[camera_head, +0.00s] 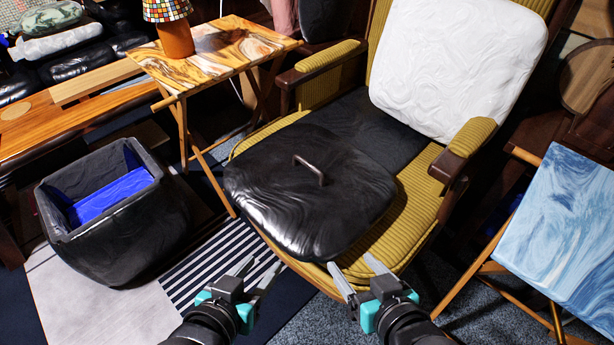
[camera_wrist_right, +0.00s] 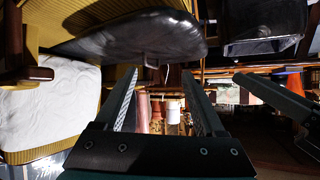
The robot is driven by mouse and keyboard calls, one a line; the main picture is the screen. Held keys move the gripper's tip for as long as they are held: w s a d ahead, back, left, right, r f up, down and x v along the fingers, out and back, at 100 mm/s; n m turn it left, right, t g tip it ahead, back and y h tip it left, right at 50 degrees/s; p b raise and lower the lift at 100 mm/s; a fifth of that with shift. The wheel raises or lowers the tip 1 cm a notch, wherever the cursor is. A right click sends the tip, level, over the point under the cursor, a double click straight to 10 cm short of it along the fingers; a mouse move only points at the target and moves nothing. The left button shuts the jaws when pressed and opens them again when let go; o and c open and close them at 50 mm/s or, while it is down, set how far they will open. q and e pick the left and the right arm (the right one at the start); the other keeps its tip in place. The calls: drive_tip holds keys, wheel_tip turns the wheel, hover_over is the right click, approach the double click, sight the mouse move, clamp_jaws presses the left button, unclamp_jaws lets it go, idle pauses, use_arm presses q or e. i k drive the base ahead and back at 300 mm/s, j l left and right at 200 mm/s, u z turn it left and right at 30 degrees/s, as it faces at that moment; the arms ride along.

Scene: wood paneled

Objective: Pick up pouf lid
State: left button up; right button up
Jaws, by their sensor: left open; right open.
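The pouf lid (camera_head: 310,195) is a black, glossy, cushion-like square with a thin dark handle (camera_head: 309,170) on top. It lies on the seat of the yellow corduroy armchair (camera_head: 412,205), its near corner by the seat's front edge. The lid also shows at the top of the right wrist view (camera_wrist_right: 130,38), which looks upside down. The open black pouf (camera_head: 125,225) stands on the floor to the left, with a blue thing (camera_head: 110,197) inside. My left gripper (camera_head: 260,268) is open and empty, in front of the chair. My right gripper (camera_head: 350,264) is open and empty near the lid's front corner, apart from it.
A white cushion (camera_head: 455,70) leans on the chair's backrest, between wooden armrests. A small wooden folding table (camera_head: 240,45) with a lamp (camera_head: 175,30) stands behind left. A blue-and-white folding table (camera_head: 565,225) is at right. Striped rug (camera_head: 215,265) covers floor between pouf and chair.

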sight(313, 194)
drive_tip(key=i+j+z, duration=0.4)
drive_tip(key=j, duration=0.25)
drive_tip(key=i+j+z, duration=0.2)
drive_tip(key=j, duration=0.15)
drive_tip(key=j+z, duration=0.15)
drive_tip(key=j, duration=0.2)
drive_tip(key=i+j+z, duration=0.2)
drive_tip(key=j, duration=0.2)
